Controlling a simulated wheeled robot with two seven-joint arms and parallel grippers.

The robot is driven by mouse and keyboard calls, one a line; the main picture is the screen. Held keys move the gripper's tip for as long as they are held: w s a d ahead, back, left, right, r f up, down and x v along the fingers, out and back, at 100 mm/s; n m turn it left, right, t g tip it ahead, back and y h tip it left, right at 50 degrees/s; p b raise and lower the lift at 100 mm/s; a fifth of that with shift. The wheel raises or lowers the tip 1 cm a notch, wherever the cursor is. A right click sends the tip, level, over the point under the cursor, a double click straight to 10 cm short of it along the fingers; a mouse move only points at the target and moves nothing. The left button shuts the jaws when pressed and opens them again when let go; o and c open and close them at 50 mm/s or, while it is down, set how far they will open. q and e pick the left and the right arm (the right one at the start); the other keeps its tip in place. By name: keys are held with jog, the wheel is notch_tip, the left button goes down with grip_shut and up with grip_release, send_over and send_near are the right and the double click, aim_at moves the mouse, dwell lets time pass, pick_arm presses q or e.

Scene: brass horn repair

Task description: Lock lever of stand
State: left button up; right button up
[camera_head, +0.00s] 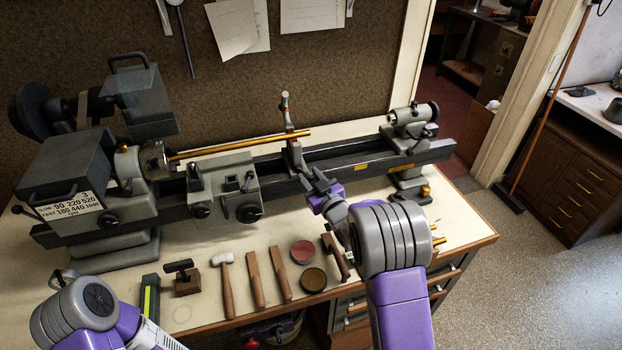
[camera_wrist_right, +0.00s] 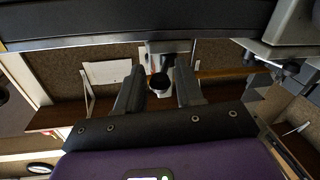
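A brass tube (camera_head: 240,145) runs from the chuck to the stand. My right gripper (camera_head: 312,178) is in front of the bed, just below the stand. In the wrist view the right gripper (camera_wrist_right: 160,88) is open, its two fingers apart. A dark round knob on a grey fitting (camera_wrist_right: 159,82) appears between them; I cannot tell whether it is the stand's lever or whether they touch it. My left arm shows at bottom left; its gripper is out of view.
The lathe bed (camera_head: 345,165) runs across the bench, with the carriage (camera_head: 228,182) left of the stand and the tailstock (camera_head: 409,122) to the right. A mallet (camera_head: 226,280), wooden tools (camera_head: 256,280) and round tins (camera_head: 303,252) lie in front.

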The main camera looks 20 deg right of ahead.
grip_shut()
jog(key=shift+w+d+n+g+y+b, duration=0.1)
jog(key=shift+d+n+g+y+b, duration=0.1)
jog(key=shift+n+y+b, duration=0.3)
jog(key=shift+w+d+n+g+y+b, duration=0.15)
jog(key=shift+n+y, duration=0.15)
jog(key=shift+y, duration=0.4)
jog(key=shift+o, duration=1.1)
grip_release()
jog(key=shift+s, duration=0.1)
jog(key=v, duration=0.7)
jog(key=shift+s, duration=0.25)
jog(key=shift+d, duration=0.1)
